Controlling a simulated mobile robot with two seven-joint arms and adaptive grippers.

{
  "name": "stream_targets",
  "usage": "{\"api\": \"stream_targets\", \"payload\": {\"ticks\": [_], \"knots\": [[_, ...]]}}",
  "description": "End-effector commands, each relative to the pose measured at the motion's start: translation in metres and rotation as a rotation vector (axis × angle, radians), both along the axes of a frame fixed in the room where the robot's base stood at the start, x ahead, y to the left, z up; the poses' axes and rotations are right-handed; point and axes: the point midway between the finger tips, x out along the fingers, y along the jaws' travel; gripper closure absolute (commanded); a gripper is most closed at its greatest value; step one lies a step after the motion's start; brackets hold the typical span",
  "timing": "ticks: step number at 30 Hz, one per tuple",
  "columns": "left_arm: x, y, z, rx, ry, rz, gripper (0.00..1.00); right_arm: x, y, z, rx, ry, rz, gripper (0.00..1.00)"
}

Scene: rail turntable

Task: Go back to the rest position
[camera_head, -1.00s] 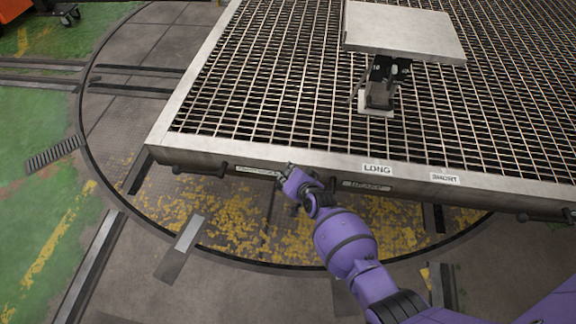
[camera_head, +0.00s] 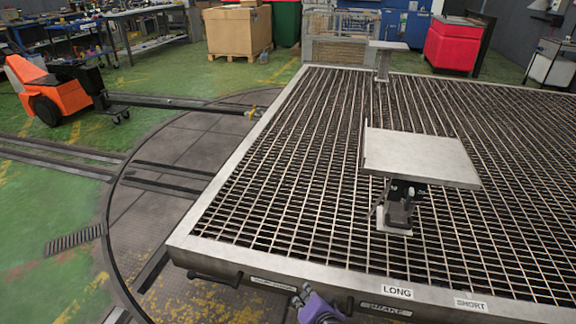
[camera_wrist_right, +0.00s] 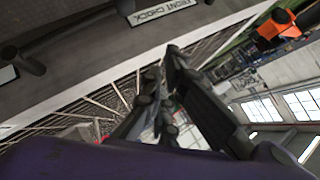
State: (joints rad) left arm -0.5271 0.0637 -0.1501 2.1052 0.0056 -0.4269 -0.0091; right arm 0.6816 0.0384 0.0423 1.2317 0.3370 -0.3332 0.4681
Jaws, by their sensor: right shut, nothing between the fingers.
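My right gripper (camera_head: 301,296) shows at the bottom of the head view, with the purple wrist behind it cut off by the lower edge. It is just in front of the front rim of the grated platform (camera_head: 230,262), between a small label and the BRAKE plate (camera_head: 386,308). In the right wrist view the dark fingers (camera_wrist_right: 170,75) are shut with nothing between them. A FRONT CHOCK label (camera_wrist_right: 163,10) shows on the rim there, apart from the fingers. My left gripper is in neither view.
A flat plate on a stand (camera_head: 420,158) rises from the grating, and a second stand (camera_head: 388,46) is farther back. LONG (camera_head: 397,292) and SHORT (camera_head: 470,304) labels mark the front rim. An orange vehicle (camera_head: 52,85) stands at the left. Green floor there is open.

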Motion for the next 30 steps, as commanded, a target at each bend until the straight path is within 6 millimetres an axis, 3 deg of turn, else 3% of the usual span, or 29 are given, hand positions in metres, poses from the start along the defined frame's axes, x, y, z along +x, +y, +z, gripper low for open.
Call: {"api": "stream_targets", "payload": {"ticks": [3,7,11,17,27,30], "knots": [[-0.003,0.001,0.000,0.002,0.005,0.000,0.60,0.000,0.000,0.000,-0.036,-0.009,0.025,1.00],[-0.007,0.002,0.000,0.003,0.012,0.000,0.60,0.015,0.004,0.036,-0.130,-0.095,0.090,1.00],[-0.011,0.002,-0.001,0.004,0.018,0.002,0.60,-0.015,-0.008,0.049,-0.267,-0.148,0.157,1.00],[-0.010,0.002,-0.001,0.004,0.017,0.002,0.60,-0.097,-0.034,0.043,-0.435,-0.145,0.233,1.00],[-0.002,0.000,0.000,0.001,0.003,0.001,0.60,-0.302,-0.087,0.039,-0.655,0.007,0.349,1.00],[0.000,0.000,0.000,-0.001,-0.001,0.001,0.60,-0.354,-0.098,0.042,-0.678,0.067,0.367,1.00]]}}
